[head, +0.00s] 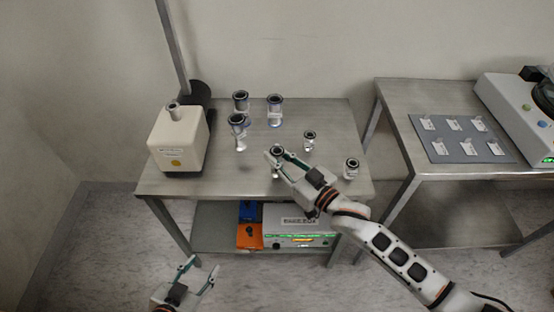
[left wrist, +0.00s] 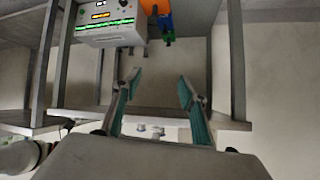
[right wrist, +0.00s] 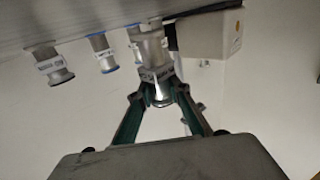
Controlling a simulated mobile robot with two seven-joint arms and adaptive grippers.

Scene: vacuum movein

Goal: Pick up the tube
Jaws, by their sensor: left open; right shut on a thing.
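My right gripper (head: 274,157) is shut on a metal tube (head: 277,152) with a dark-rimmed flange, over the front middle of the left table. In the right wrist view, this labelled tube (right wrist: 153,72) sits between the fingertips (right wrist: 160,92); whether it touches the table is unclear. Other flanged tubes stand upright on the table: a tall one (head: 274,112), another at the back (head: 240,104), one in front of it (head: 237,130), and two small ones at the right (head: 309,141) (head: 350,168). My left gripper (head: 201,267) is open and empty, low in front of the table.
The steel table (head: 215,183) also bears a cream box (head: 178,142) at its left. Its lower shelf holds a control unit (head: 298,225) and orange and blue items (head: 250,236). A second table (head: 395,95) at right carries a grey mat (head: 462,153) and a white machine (head: 505,105).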

